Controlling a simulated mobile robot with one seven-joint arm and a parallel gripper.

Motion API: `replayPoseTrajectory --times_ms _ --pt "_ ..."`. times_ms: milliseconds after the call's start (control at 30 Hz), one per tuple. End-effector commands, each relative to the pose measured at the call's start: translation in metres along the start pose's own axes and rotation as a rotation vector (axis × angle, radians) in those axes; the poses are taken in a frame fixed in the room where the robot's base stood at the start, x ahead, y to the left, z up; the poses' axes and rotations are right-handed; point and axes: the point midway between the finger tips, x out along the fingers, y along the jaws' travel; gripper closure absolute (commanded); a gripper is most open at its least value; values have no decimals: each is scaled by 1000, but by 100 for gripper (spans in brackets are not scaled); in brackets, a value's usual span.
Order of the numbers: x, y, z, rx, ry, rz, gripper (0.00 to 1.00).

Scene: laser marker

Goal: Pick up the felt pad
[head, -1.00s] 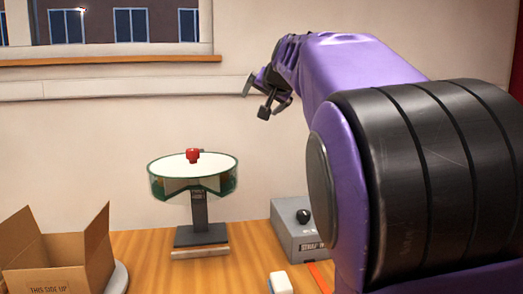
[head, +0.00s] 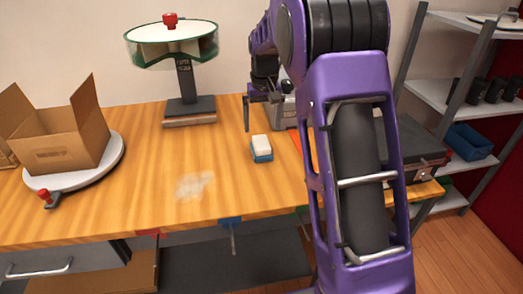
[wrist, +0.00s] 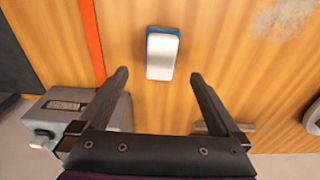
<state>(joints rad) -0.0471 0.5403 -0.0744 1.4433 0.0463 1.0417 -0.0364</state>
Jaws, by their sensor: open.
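The felt pad appears to be the small block with a white top and blue base (head: 262,146), lying on the wooden table right of the middle. In the wrist view the pad (wrist: 162,55) lies just past my fingertips, in line with the gap between them. My gripper (wrist: 160,76) is open and empty, and its fingers are apart from the pad. In the head view my gripper (head: 262,112) is low over the table behind the pad, partly hidden by my arm.
A grey box (head: 283,113) stands close behind the pad, with an orange strip (wrist: 93,42) beside it. A round-topped stand (head: 190,108) is at the back. A cardboard box (head: 62,140) sits on a round white plate (head: 105,165) at left. The table in front of the pad is clear.

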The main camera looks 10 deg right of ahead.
Motion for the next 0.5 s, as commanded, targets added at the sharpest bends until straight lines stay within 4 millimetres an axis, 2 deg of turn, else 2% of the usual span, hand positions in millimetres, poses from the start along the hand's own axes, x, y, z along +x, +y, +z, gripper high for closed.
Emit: replayPoseTrajectory --times_ms 33,133,500 --pt "13 0 0 0 -1 0 0" --pt "28 0 0 0 -1 0 0" --pt "55 -1 0 0 0 0 0"
